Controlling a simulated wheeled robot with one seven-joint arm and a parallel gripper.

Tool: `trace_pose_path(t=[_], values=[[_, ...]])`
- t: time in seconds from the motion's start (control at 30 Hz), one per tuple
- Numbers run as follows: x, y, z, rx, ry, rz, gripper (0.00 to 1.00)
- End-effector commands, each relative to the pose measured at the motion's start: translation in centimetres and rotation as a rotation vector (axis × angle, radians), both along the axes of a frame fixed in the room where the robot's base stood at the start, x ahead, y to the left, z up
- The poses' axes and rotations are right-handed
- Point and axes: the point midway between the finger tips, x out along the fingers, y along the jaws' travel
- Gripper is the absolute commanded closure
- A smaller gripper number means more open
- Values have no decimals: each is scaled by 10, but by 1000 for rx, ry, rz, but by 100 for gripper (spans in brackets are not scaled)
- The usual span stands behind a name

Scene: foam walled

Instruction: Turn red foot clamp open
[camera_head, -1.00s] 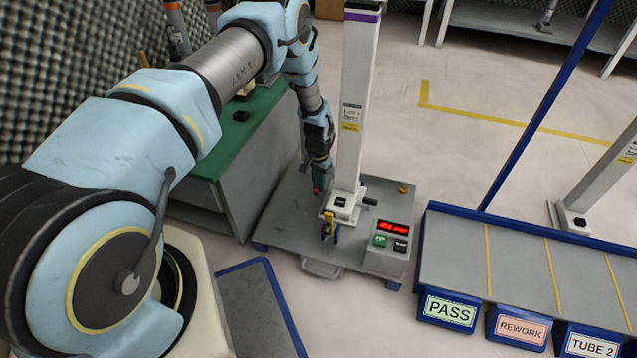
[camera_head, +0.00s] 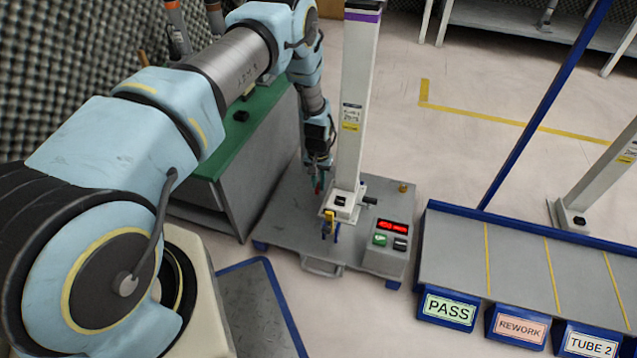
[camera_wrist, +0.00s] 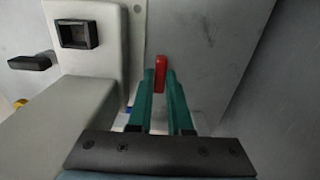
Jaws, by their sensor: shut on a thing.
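The red foot clamp (camera_wrist: 160,72) shows in the wrist view as a small upright red handle between the tips of my green fingers. My gripper (camera_wrist: 160,85) is shut on it. In the head view my gripper (camera_head: 318,172) points down just left of the white column (camera_head: 352,110), and a bit of red (camera_head: 318,187) shows at its tips. The column's white foot block (camera_head: 343,203) stands on a grey platform (camera_head: 275,220). The clamp's lower part and pivot are hidden by my fingers.
A control box (camera_head: 388,244) with a red display stands at the platform's front right. A yellow clamp (camera_head: 329,217) is at the foot's front, and a black knob (camera_head: 369,200) at its right. A green-topped bench (camera_head: 225,150) is left; a blue-edged table (camera_head: 520,250) is right.

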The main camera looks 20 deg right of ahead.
Motion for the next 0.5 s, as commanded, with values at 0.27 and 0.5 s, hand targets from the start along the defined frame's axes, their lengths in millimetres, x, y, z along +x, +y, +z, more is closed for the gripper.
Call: trace_pose_path(t=[0.27,0.5], values=[[0,0,0,0,0,1,63],[0,0,0,0,0,0,52]])
